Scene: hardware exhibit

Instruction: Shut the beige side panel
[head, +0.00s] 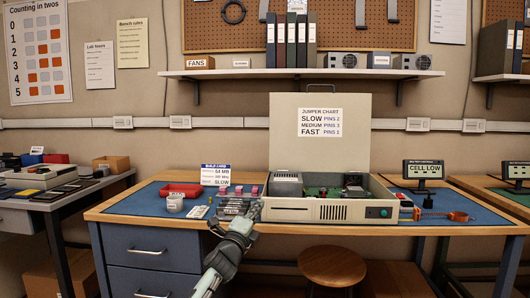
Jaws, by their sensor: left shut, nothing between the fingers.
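The beige side panel (290,158) stands upright, hinged open at the back of the beige computer case (290,215). A jumper chart label (320,122) is on its inner face. The case lies flat on the bench with its inside exposed, showing a grey metal box (288,185) and a green board (325,192). My left gripper (253,212) is shut and empty, by the front left corner of the case. I cannot tell whether it touches the case. My right gripper is not in the view.
On the blue mat left of the case are a build card (216,175), a red tray (181,190), a mug (174,204) and small pink-topped parts. A small monitor (423,170) and an orange item (458,216) are to the right. A shelf (300,73) hangs above; a stool (332,266) stands below.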

